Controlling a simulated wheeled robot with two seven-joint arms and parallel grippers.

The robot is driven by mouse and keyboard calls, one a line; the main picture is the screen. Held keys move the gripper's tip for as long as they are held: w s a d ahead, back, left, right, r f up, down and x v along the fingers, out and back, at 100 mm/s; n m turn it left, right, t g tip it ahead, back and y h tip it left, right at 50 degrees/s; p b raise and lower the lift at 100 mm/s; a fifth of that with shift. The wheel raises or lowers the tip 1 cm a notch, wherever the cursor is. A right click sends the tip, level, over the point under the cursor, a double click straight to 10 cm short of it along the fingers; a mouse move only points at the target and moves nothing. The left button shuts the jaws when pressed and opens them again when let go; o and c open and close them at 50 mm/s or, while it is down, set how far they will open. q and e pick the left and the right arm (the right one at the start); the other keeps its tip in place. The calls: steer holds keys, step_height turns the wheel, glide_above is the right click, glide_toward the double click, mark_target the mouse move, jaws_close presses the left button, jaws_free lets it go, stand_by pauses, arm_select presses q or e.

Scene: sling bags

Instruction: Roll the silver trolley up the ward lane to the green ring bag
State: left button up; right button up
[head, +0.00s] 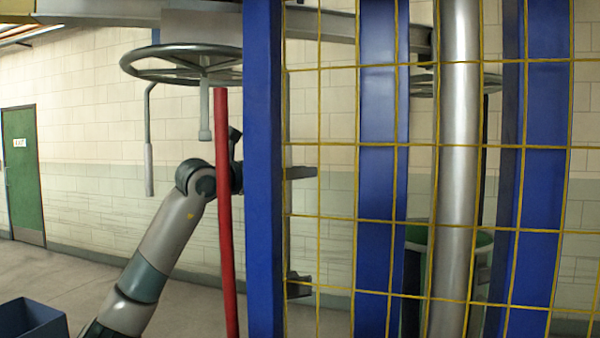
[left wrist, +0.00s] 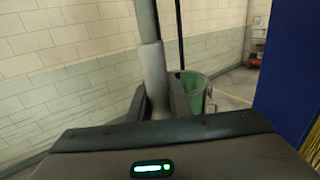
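My left gripper (head: 300,173) is mostly hidden behind a blue post, with only a dark finger part showing past it. The trolley's body is not clear to see. A green bag or bin with a ring rim (left wrist: 192,92) stands beyond the handle, with clear space between. In the head view a green-topped form (head: 420,236) shows behind the mesh and is likely the same thing. My right gripper is not in view.
A blue post (head: 262,170), a red pole (head: 225,215) and yellow mesh (head: 320,220) stand close in front. A grey spoked ring (head: 185,50) hangs overhead at left. A blue bin (head: 30,318) sits lower left; a green exit door (head: 22,175) is beyond.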

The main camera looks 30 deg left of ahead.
arm_select(q)
jaws_close()
steer(key=w+d, duration=0.3)
steer(key=shift+w+d+p, duration=0.1)
steer(key=shift+w+p, duration=0.2)
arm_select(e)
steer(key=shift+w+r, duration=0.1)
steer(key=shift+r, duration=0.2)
arm_select(q)
steer(key=o, duration=0.7)
jaws_free()
steer(key=shift+s, duration=0.1)
steer(key=shift+o, duration=0.2)
